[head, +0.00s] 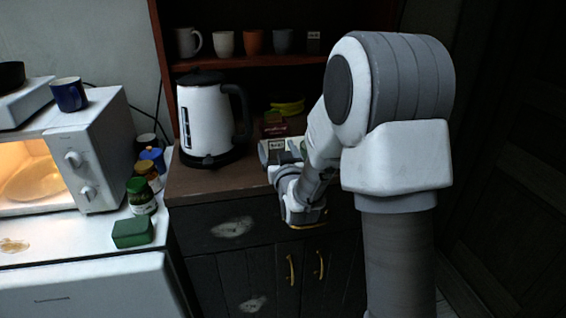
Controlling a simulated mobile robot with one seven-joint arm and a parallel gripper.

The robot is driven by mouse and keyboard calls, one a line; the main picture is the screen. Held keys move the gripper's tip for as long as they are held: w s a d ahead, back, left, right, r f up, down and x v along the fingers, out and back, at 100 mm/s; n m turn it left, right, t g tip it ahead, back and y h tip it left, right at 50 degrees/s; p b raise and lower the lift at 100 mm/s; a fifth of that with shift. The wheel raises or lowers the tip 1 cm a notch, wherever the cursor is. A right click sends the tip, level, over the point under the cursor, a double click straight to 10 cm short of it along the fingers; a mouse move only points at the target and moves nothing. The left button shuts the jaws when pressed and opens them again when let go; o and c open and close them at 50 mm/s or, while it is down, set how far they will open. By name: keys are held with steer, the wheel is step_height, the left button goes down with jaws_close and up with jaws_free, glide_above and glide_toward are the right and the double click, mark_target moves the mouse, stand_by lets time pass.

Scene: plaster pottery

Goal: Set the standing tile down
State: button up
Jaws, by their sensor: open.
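A small upright tile-like piece (277,147), pale with dark marks, shows on the counter at my gripper (283,151). The gripper is low over the counter, right of the kettle, with its jaws open. The piece appears between or just behind the fingers; whether they touch it is too small to tell. My wrist and forearm hide part of this spot. A similar small dark piece with a pale band (313,41) stands on the shelf at the right end of the row of cups.
A white kettle (206,120) stands left of the gripper on the brown counter (196,182). Jars (141,196), a green block (133,232) and a microwave (90,165) are further left.

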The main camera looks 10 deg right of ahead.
steer(key=s+b, duration=1)
steer(key=s, duration=0.1)
steer(key=shift+s+b, duration=0.2)
steer(key=shift+b, duration=0.1)
